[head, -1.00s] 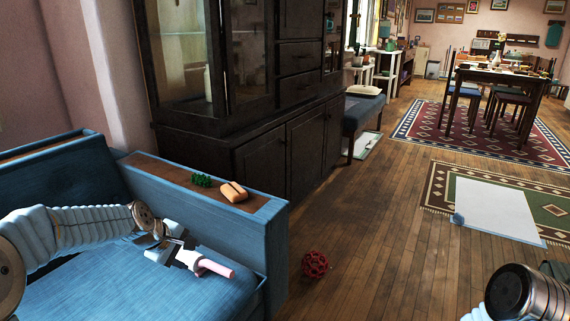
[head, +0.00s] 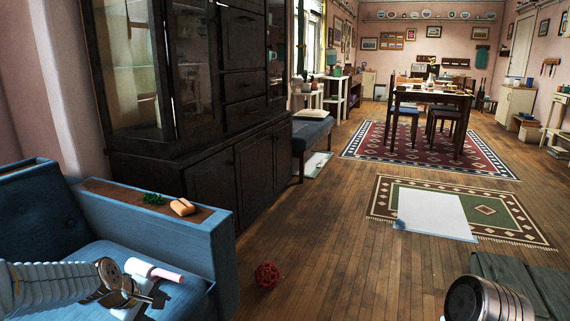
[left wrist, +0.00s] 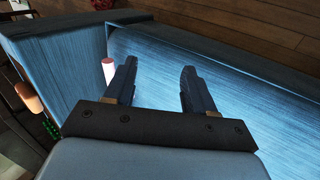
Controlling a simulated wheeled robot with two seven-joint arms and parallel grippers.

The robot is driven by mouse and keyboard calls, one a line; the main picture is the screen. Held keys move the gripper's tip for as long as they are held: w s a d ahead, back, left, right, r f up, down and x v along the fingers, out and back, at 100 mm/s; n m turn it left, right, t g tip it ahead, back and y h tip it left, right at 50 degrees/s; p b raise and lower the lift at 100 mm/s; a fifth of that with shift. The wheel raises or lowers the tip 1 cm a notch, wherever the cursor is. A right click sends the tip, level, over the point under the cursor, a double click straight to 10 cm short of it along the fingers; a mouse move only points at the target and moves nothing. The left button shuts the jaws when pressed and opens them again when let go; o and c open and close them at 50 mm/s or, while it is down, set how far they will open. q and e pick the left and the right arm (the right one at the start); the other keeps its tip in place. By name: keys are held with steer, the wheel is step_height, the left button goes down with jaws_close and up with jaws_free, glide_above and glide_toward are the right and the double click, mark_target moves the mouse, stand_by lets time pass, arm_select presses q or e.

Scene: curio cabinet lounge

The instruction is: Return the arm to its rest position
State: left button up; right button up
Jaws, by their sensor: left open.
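My left arm (head: 60,287) reaches in from the left over the blue sofa seat. Its gripper (head: 160,298) is open and empty just above the seat. In the left wrist view both fingers (left wrist: 157,82) are spread apart with only blue fabric between them. A white item with a pink handle (head: 153,270) lies on the seat just beyond the gripper. Its pink end (left wrist: 108,72) shows beside the left finger in the left wrist view, outside the jaws. My right gripper is out of view; only part of my right arm shows at lower right.
The sofa arm (head: 222,235) has a wooden top bearing an orange bread-like object (head: 183,207) and a green object (head: 152,199). A red ball-like object (head: 267,275) lies on the floor. A dark cabinet (head: 215,180) stands behind.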

arm_select(q)
steer(key=s+d+f+m+g+p, duration=0.1)
steer(key=s+d+f+m, duration=0.2)
steer(key=d+f, duration=0.45)
steer(key=s+d+f+m+g+p, duration=0.1)
steer(key=s+d+f+m+g, duration=0.1)
steer(key=s+d+f, duration=0.4)
steer(key=s+d+f+m+g+h+p, duration=0.1)
steer(key=s+d+f+m, duration=0.4)
steer(key=s+f, duration=0.5)
steer(key=s+d+g+p, duration=0.1)
steer(key=s, duration=0.1)
steer(key=shift+s+m, duration=0.3)
steer(key=shift+s, duration=0.1)
